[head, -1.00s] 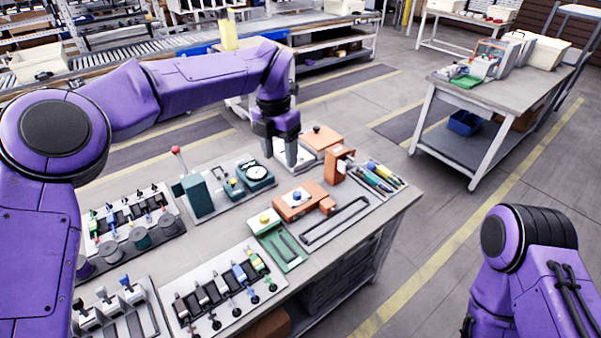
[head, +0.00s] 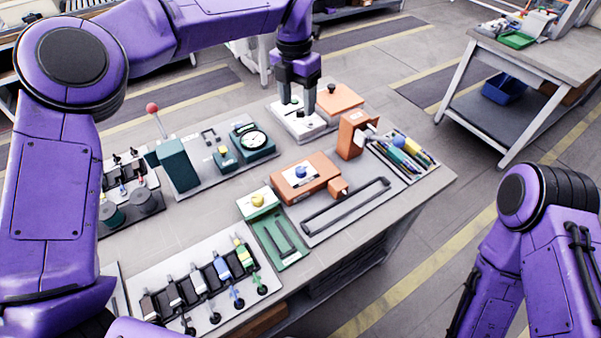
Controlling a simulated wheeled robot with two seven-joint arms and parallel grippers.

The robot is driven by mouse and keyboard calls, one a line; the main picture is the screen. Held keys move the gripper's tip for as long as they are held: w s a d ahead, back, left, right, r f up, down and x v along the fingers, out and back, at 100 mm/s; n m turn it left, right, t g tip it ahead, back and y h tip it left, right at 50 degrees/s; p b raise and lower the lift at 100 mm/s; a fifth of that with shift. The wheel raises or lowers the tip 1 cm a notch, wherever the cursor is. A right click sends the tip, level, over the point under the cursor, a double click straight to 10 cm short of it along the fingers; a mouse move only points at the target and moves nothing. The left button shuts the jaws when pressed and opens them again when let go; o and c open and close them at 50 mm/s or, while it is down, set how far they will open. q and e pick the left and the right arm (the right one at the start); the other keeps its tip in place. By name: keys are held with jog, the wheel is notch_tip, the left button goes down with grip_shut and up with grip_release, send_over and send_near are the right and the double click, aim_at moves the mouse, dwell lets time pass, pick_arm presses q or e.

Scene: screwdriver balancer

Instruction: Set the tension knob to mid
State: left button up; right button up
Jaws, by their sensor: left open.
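My left gripper (head: 297,106) is open, pointing down over a white box (head: 312,127) at the back of the bench. I cannot tell whether the fingers touch the box. No label is readable, so I cannot tell which is the tension knob. My right arm shows at lower right, its gripper hidden.
A teal gauge unit (head: 252,141) and a red-balled lever (head: 152,108) stand left of the gripper. An orange stand (head: 352,135) and a tray of coloured screwdrivers (head: 405,155) are to its right. A rack of drivers (head: 205,285) lies in front.

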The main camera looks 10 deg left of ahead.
pick_arm(q)
jog(key=b, duration=1.1)
send_near(300, 169)
jog(key=f, duration=0.5)
jog(key=f+p, duration=0.1)
jog(key=f, duration=0.2)
jog(key=shift+s+d+f, duration=0.15)
jog(key=shift+d+f, duration=0.15)
jog(key=shift+c, duration=0.2)
jog(key=c, duration=1)
